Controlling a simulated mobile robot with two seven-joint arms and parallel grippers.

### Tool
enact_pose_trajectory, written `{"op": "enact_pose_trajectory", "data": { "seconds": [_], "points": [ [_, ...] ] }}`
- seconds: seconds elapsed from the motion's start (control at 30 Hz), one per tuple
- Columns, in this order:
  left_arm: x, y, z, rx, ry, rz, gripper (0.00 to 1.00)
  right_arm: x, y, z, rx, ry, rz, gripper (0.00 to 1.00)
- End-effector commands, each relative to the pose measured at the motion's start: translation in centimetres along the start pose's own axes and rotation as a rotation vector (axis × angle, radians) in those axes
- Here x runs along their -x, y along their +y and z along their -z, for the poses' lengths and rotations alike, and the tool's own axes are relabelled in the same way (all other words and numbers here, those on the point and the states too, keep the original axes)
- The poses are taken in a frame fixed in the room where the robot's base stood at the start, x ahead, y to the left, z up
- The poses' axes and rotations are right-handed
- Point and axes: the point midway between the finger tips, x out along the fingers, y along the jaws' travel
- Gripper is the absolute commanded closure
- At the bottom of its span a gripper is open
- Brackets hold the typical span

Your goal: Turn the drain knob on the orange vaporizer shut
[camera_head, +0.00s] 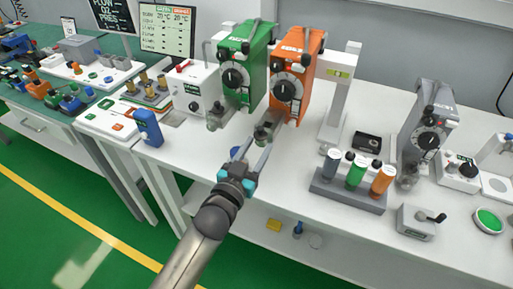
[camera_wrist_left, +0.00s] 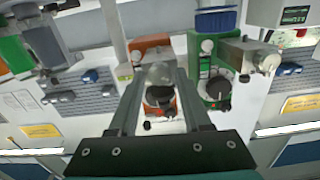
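The orange vaporizer (camera_head: 305,72) stands on the white bench beside a green one, with a black dial on its front. Its grey drain part with a dark knob (camera_head: 263,131) sticks out low at the front; in the left wrist view the grey drain part (camera_wrist_left: 160,76) shows between the finger ends. My left gripper (camera_head: 252,158) is in front of and below the drain, with its fingers apart and nothing held. The fingers also show in the left wrist view (camera_wrist_left: 160,70). I cannot tell whether they touch the knob. My right gripper is out of view.
The green vaporizer (camera_head: 240,70) stands close on the left. A white stand (camera_head: 338,100) is close on the right. A rack (camera_head: 346,192) with coloured bottles and a grey vaporizer (camera_head: 426,122) are further right. A blue item (camera_head: 148,128) stands at the bench's left edge.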

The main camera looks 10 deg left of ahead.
Motion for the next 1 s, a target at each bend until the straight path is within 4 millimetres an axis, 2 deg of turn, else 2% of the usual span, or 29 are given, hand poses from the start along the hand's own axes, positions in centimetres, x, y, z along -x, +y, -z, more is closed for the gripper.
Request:
{"op": "enact_pose_trajectory", "data": {
  "seconds": [0.2,0.37,1.0],
  "points": [
    [0.2,0.0,0.0,0.001,-0.001,0.0,0.52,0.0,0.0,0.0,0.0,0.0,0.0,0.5],
    [1.6,0.0,-0.1,0.002,-0.003,0.0,0.52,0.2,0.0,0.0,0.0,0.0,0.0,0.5],
    [12.3,0.0,-0.1,0.001,-0.004,0.0,0.52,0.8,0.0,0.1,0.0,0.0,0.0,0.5]
  ]
}}
